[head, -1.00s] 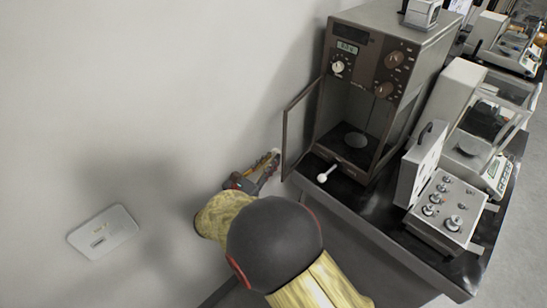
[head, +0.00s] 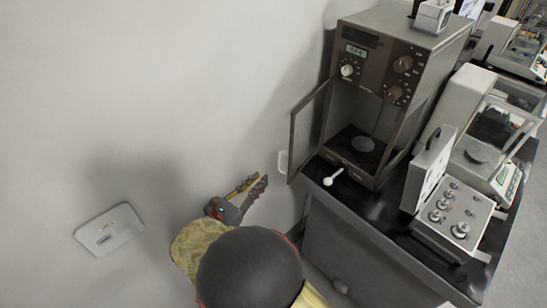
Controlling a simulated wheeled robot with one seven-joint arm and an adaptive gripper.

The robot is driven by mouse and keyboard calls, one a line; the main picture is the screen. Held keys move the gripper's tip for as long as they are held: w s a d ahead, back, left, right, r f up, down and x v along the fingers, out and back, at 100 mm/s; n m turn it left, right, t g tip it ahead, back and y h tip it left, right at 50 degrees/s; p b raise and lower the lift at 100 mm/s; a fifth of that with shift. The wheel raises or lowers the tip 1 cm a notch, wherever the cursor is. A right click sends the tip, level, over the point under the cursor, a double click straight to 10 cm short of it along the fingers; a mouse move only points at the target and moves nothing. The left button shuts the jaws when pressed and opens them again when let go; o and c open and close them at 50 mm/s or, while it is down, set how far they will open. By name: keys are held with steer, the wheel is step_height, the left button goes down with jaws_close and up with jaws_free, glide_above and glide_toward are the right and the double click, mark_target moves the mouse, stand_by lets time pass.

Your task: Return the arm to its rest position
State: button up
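My arm reaches up from the bottom of the head view, with its dark round joint and yellow links in front. My gripper (head: 260,181) points up and to the right, in front of the pale wall and left of the black table (head: 345,215). It is clear of the table and of the balance, and I see nothing held in it.
A brown balance (head: 388,75) stands on the table, its glass door (head: 308,125) swung out to the left. A white spoon (head: 333,177) lies before it. A weight box (head: 452,220) and a second balance (head: 477,150) stand at right. A wall plate (head: 108,230) is at left.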

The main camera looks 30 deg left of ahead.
steer(key=s+d+f+m+g+h, duration=0.2)
steer(key=s+d+f+m+g, duration=0.15)
steer(key=d+f, duration=0.35)
steer(key=s+d+m+g+h, duration=0.2)
steer(key=s+d+m+g, duration=0.2)
steer(key=d+m+g, duration=0.75)
steer(key=s+d+r+m+t+y, duration=0.1)
steer(key=s+d+r+m+y, duration=0.1)
steer(key=d+r+m, duration=0.4)
steer(key=s+d+r+m+t+y, duration=0.1)
steer(key=d+r+m, duration=0.5)
steer(key=d, duration=0.8)
steer(key=s+d+r+m+y, duration=0.4)
steer(key=d+r, duration=0.4)
steer(key=d, duration=0.2)
steer(key=s+m, duration=0.1)
steer(key=m, duration=0.1)
steer(key=shift+d+m+t, duration=0.15)
steer(key=shift+m+t, duration=0.25)
